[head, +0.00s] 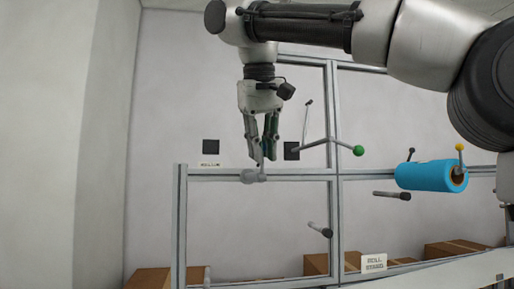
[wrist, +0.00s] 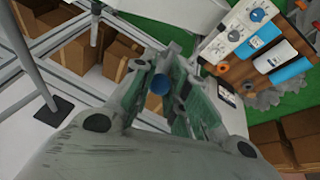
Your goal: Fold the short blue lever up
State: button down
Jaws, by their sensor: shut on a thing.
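The short blue lever shows as a round blue end (wrist: 159,84) between my fingers in the wrist view. In the head view it is mostly hidden by the fingers. My gripper (head: 263,152) points down in front of the metal frame, and its fingers are shut on the blue lever. A grey rounded part (head: 252,176) sits just under the fingertips. In the wrist view my gripper (wrist: 166,72) covers much of the lower middle, so the lever's pivot and exact angle cannot be told.
A bent grey rod with a green ball (head: 359,150) stands right of my gripper. Farther right are a blue roll (head: 425,176) and a yellow-tipped lever (head: 460,148). Cardboard boxes (head: 452,250) lie low behind the metal frame (head: 334,215). A panel with knobs (wrist: 250,35) shows in the wrist view.

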jog(key=c, duration=1.3)
grip_release()
jog(key=shift+c, duration=0.2)
jog(key=shift+s+r, duration=0.1)
jog(key=shift+r, duration=0.3)
jog(key=s+r, duration=0.3)
jog(key=s, duration=1)
jog(key=shift+s+a+r, duration=0.3)
jog(key=shift+a, duration=0.1)
